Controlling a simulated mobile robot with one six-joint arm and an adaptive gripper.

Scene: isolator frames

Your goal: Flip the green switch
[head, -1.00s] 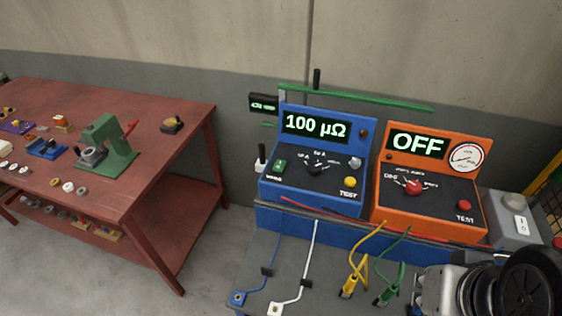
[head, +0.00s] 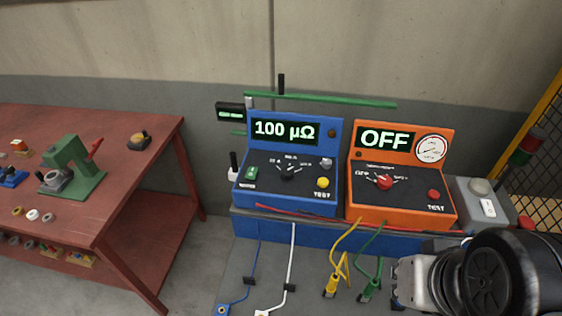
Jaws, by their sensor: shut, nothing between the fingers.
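The green switch (head: 252,173) is a small green rocker at the left of the sloping black panel on the blue tester (head: 334,160). The tester's display reads 100 µΩ. The switch is unobstructed, but too small to tell which side is pressed. Part of my arm shows at the lower right corner, well to the right of the switch and apart from it. My gripper is not in view.
An orange tester (head: 400,215) reading OFF stands right of the blue one. A grey box (head: 487,208) is further right. Cables with yellow (head: 330,287) and green (head: 370,289) clamps lie in front. A red workbench (head: 120,200) stands left.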

